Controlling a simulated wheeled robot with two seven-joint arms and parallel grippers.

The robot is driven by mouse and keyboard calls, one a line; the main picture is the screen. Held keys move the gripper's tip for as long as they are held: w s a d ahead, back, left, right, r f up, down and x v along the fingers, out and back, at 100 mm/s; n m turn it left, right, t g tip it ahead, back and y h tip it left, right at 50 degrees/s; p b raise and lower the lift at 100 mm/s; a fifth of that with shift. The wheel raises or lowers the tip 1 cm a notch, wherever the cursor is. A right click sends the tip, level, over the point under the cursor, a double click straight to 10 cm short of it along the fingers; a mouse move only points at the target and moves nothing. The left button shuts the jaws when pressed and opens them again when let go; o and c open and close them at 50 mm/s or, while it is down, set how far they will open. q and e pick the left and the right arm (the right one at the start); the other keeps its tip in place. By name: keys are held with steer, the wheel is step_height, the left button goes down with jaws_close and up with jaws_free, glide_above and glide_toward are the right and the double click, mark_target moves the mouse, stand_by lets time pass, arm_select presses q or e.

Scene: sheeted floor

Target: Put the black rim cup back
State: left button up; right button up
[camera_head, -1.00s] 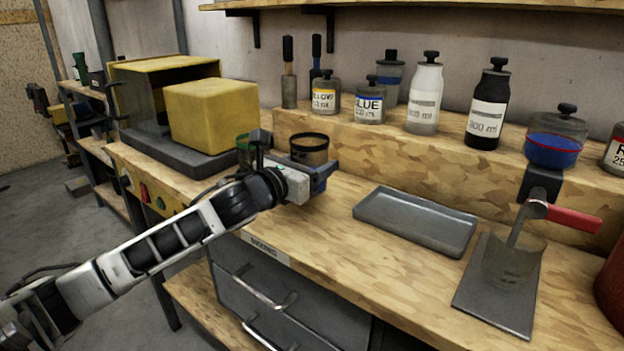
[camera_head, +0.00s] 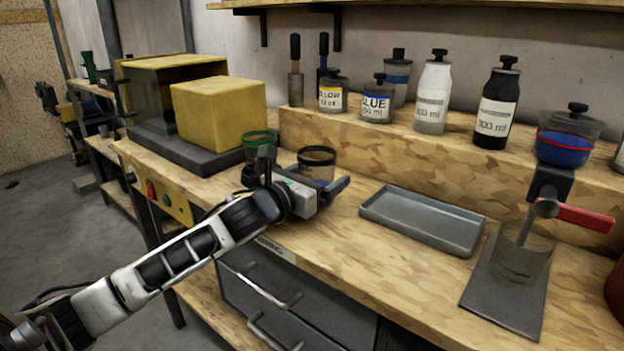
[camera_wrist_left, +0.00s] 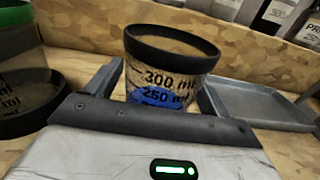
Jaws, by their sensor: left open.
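The black rim cup (camera_head: 317,165) is a clear cup with a black rim, on the wooden bench top beside the raised step. In the left wrist view the cup (camera_wrist_left: 165,75) shows ml marks and a blue patch, and its base is hidden behind the gripper. My left gripper (camera_head: 308,178) is open, with one finger on each side of the cup. In the left wrist view the gripper (camera_wrist_left: 158,92) shows gaps beside the cup. The right gripper is not in view.
A green rim cup (camera_head: 259,143) stands close left of my gripper. A grey tray (camera_head: 440,240) lies to the right, with a grey plate (camera_head: 500,300) and clear beaker (camera_head: 520,255) beyond. Bottles line the step (camera_head: 400,150).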

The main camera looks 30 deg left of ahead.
arm_select(q)
steer(key=shift+s, duration=0.2)
steer(key=s, duration=0.7)
steer(key=s+a, duration=0.1)
steer(key=s, duration=0.3)
steer(key=shift+s+r+b, duration=0.15)
steer(key=shift+s+b, duration=0.15)
